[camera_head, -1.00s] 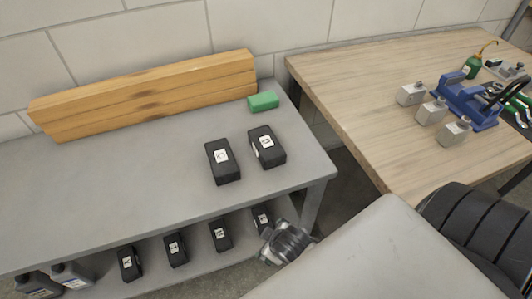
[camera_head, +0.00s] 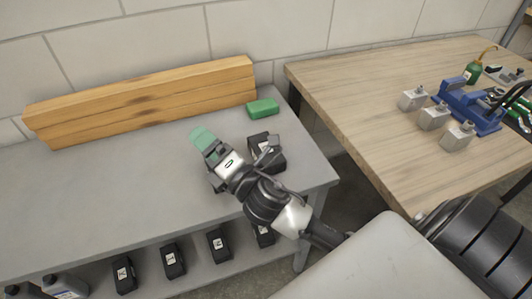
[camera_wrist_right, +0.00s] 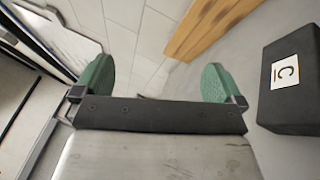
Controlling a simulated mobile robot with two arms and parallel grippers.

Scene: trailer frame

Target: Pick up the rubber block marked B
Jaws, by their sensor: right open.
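No label that I can read as B shows. A black block marked C (camera_wrist_right: 292,108) is at the right in the right wrist view. In the head view my right arm hides most of it. A second black block (camera_head: 257,140) stands to its right on the grey bench, partly covered, its label hidden. Several black blocks (camera_head: 173,262) with white labels stand on the shelf below; their letters are too small to read surely. My right gripper (camera_head: 205,143) is above the bench top near the C block, its green fingertips apart and empty in the wrist view (camera_wrist_right: 156,84). My left gripper is out of view.
A stack of wooden beams (camera_head: 140,100) lies along the wall, with a green block (camera_head: 262,108) at its right end. Grey bottles (camera_head: 65,286) stand on the shelf. The wooden table (camera_head: 360,110) holds metal weights (camera_head: 433,117) and a blue vise (camera_head: 470,110). The bench's left part is clear.

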